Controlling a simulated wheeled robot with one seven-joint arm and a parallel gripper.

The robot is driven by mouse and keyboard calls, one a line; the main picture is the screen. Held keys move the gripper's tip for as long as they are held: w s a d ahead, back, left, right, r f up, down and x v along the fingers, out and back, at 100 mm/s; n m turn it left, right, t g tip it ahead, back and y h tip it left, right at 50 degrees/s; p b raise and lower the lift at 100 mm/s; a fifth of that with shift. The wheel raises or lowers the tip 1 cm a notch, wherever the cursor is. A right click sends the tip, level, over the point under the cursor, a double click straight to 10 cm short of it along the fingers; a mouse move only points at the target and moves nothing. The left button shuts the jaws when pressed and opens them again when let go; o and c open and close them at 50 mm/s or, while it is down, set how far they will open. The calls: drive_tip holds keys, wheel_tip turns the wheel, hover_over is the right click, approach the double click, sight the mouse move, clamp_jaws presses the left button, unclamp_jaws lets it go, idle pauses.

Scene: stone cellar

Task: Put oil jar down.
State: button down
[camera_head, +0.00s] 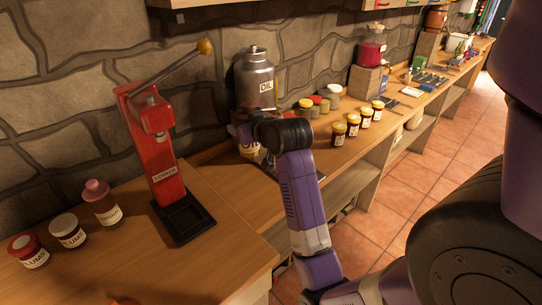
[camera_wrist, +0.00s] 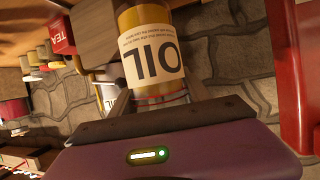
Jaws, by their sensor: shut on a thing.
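The oil jar (camera_wrist: 153,50) fills the middle of the wrist view, amber-yellow with a white label reading OIL, upside down in that picture. My gripper (camera_wrist: 165,103) is shut on it near one end; the fingertips are mostly hidden behind the dark edge of the hand. In the head view the jar (camera_head: 249,152) is mostly hidden behind my wrist, only a bit of yellow and label showing. My gripper (camera_head: 246,133) there is over the wooden counter (camera_head: 222,178), in front of a large metal can (camera_head: 256,80) also labelled OIL. Whether the jar touches the counter is hidden.
A red corker press (camera_head: 150,140) stands left of my gripper. Several small jars (camera_head: 352,126) stand along the counter to the right, with more lidded jars (camera_head: 322,105) behind them. Three jars (camera_head: 68,231) stand at the front left. Bare wood shows between press and arm.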

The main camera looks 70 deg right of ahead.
wheel_tip(320, 180, down, 19)
drive_tip(key=shift+d+b, duration=0.1)
drive_tip(key=shift+b, duration=0.2)
drive_tip(key=shift+f, duration=0.1)
drive_tip(key=c, duration=0.5)
unclamp_jaws()
drive_tip(key=shift+s+f, duration=0.1)
drive_tip(key=shift+f, duration=0.05)
